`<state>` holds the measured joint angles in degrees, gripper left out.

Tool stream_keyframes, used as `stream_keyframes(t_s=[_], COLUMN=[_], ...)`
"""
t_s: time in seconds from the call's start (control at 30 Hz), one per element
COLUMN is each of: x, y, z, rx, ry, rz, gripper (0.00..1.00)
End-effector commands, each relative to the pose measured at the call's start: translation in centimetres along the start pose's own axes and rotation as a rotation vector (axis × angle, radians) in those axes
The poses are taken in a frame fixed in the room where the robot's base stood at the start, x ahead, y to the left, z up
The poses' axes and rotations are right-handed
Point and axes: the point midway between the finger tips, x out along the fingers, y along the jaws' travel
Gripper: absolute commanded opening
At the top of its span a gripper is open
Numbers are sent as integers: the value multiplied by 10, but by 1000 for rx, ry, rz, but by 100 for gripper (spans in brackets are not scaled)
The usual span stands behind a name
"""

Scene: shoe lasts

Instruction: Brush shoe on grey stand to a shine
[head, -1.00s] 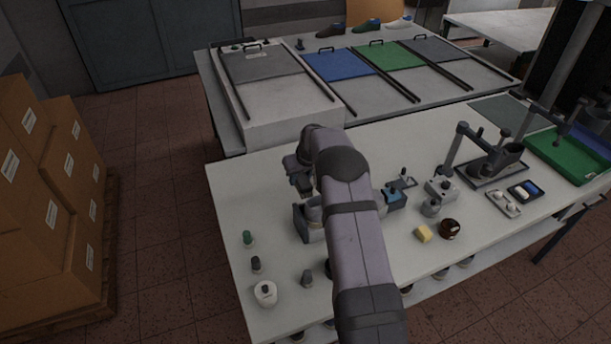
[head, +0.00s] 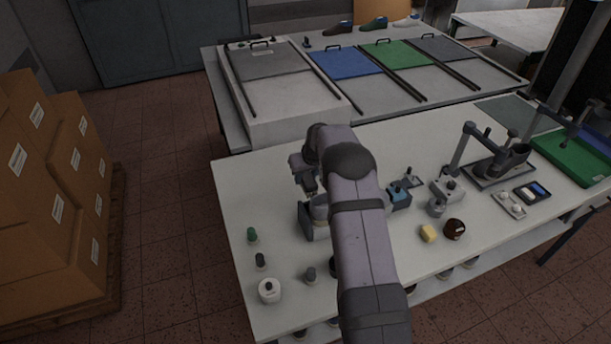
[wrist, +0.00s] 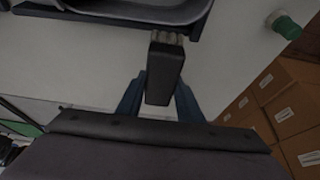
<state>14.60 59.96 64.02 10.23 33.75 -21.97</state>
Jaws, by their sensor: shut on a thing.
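My gripper (wrist: 160,98) has blue fingers shut on a dark brush (wrist: 165,72) with pale bristles at its far end. The brush is held above the white table. In the head view my arm covers much of the gripper area.
A green tray (head: 560,150) lies far right. Boxes (head: 50,190) are stacked left.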

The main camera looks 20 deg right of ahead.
Motion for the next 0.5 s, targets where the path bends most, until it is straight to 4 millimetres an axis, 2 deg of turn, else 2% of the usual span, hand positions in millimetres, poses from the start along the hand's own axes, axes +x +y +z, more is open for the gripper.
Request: stream_keyframes(t_s=[0.5], x=[-4], y=[0], z=[7], rx=[1], ry=[1], rz=[0], gripper=[12])
